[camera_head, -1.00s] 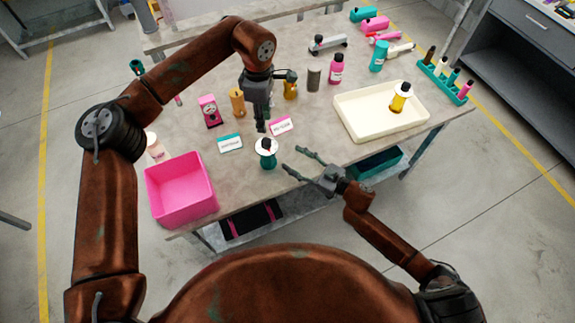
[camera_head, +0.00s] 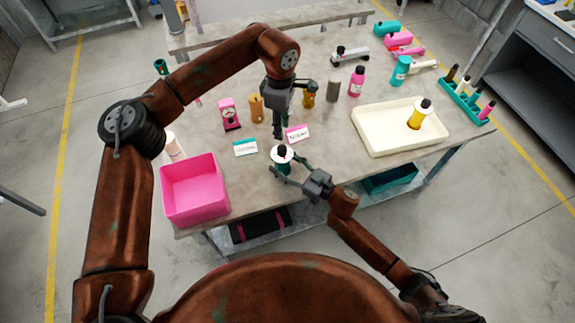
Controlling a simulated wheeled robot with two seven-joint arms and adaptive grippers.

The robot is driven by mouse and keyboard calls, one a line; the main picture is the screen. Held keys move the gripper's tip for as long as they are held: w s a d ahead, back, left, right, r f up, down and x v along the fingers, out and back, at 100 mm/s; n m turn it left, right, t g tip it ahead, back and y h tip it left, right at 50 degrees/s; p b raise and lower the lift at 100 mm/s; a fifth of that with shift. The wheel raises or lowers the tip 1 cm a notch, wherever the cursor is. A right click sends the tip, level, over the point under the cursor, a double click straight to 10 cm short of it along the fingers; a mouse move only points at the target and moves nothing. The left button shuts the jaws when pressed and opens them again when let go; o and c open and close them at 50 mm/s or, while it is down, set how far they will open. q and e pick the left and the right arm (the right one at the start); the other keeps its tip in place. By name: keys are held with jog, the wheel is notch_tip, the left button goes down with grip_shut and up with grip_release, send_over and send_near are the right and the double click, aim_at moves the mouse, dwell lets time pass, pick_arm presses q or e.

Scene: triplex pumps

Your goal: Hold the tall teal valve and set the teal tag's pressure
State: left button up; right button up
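The teal valve (camera_head: 284,170) stands upright near the front edge of the table, with a white disc and a dark knob on top. My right gripper (camera_head: 284,166) reaches in from the right, its spread fingers on either side of the valve's body; the disc partly hides the far finger, and I cannot make out contact. My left gripper (camera_head: 278,134) points down just behind and above the valve, its fingers together and empty. The teal-edged tag (camera_head: 246,148) lies left of the valve. The pink-edged tag (camera_head: 298,134) lies behind it. Their writing is too small to read.
A pink bin (camera_head: 195,188) stands at the front left. A cream tray (camera_head: 370,139) with a yellow bottle (camera_head: 419,114) is to the right. A pink device (camera_head: 229,113), an orange cylinder (camera_head: 256,108) and a grey cylinder (camera_head: 333,90) stand behind. A teal rack (camera_head: 466,104) is far right.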

aim_at(282, 148)
grip_shut()
pick_arm(q)
jog(key=shift+o, duration=1.4)
jog(key=shift+r, duration=0.45)
jog(key=shift+o, duration=0.5)
jog(key=shift+r+m, duration=0.5)
jog(key=shift+r, duration=0.15)
notch_tip(282, 148, down, 12)
jog(key=shift+d+r, duration=0.1)
jog(key=shift+c, duration=0.2)
jog(key=c, duration=1.1)
